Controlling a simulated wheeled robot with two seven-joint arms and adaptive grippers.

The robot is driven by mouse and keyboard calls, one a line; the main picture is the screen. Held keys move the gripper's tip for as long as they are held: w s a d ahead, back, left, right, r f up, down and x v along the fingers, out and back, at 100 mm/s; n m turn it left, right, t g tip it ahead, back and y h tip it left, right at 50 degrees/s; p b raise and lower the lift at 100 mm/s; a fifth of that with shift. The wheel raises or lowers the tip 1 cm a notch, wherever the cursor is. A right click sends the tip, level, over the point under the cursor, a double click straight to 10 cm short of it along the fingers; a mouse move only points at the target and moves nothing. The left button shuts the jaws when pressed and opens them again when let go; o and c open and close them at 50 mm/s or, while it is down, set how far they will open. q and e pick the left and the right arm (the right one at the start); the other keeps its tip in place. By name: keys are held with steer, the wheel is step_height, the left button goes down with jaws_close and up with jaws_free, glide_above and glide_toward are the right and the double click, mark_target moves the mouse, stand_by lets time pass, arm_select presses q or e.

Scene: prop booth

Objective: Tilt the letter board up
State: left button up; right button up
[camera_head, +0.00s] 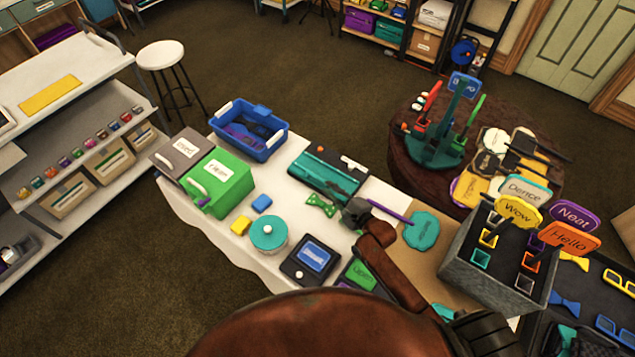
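A small dark-framed board with a blue lettered panel (313,257) lies near the front edge of the white table. A second dark board with a green panel reading "Open" (362,275) is beside it, partly covered by my arm. I cannot tell for sure which is the letter board; neither looks clearly raised. My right gripper (353,213) is a small dark shape beyond both boards, close to a green bow tie (321,205) and the end of a purple stick with a teal sign (421,231). Its fingers are too small to read. My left gripper is out of view.
A teal round tin (268,234), green box (219,182), blue basket (249,131) and teal case (329,175) stand on the table. A grey holder (482,268) with several word signs stands right. My brown arm hides the front edge.

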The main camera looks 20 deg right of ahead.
mark_target(319, 179)
steer(key=b+x, duration=0.1)
steer(key=x, duration=0.6)
steer(key=shift+w+a, duration=0.1)
steer(key=shift+w, duration=0.2)
jaws_close()
steer(key=shift+f, duration=0.1)
